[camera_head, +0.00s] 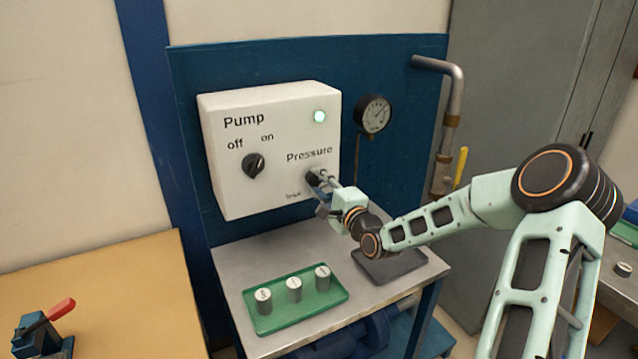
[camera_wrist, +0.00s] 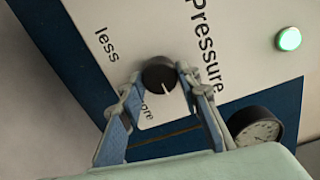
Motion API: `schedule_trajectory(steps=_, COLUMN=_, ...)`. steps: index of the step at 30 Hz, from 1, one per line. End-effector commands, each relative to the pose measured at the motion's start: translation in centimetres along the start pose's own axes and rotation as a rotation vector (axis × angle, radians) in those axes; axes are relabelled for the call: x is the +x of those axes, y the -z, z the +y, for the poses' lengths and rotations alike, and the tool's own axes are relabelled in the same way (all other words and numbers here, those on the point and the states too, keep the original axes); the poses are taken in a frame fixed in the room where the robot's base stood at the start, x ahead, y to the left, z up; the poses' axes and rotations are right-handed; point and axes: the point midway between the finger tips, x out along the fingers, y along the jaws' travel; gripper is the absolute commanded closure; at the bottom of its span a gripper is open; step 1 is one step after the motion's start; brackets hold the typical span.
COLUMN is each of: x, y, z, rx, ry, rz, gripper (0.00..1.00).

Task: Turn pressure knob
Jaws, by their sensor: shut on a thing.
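The black pressure knob (camera_wrist: 160,76) is on the front of the white pump box (camera_head: 240,195), under the word "Pressure". Its white pointer line shows in the wrist view, where the labels "less" and a partly covered "ore" also show. My gripper (camera_wrist: 160,80) is shut on the knob, with one finger on each side of it. In the head view my gripper (camera_head: 322,182) reaches the knob from the lower right and hides part of it. The pump switch (camera_head: 253,166) points up toward "on". The green lamp (camera_head: 320,116) is lit.
A round gauge (camera_head: 373,113) and a bent pipe (camera_head: 452,100) are right of the box on the blue panel. Below, a green tray (camera_head: 262,322) with three small cylinders and a dark tray (camera_head: 388,266) lie on the metal table. A grey cabinet stands at right.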

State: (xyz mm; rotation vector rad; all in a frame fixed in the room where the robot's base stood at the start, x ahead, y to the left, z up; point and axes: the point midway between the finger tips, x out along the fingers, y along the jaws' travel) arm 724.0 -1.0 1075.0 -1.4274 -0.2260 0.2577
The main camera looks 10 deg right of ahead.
Motion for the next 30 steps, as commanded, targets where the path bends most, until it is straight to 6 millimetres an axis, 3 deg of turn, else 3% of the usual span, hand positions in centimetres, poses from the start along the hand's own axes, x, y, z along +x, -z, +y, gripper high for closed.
schedule_trajectory(steps=5, x=0.0, y=-0.1, z=0.1, rx=0.000, ry=-0.001, rz=-0.001, gripper=0.93)
schedule_trajectory(steps=6, x=0.0, y=-0.1, z=0.1, rx=-0.001, ry=-0.001, rz=-0.001, gripper=0.66)
schedule_trajectory(steps=10, x=0.0, y=0.0, z=0.1, rx=-0.001, ry=-0.001, rz=-0.001, gripper=0.51)
schedule_trajectory(steps=22, x=-0.8, y=0.0, z=0.0, rx=-0.002, ry=-0.001, rz=0.000, gripper=0.51)
schedule_trajectory(steps=30, x=-5.6, y=0.2, z=0.1, rx=-0.002, ry=-0.002, rz=0.003, gripper=0.51)
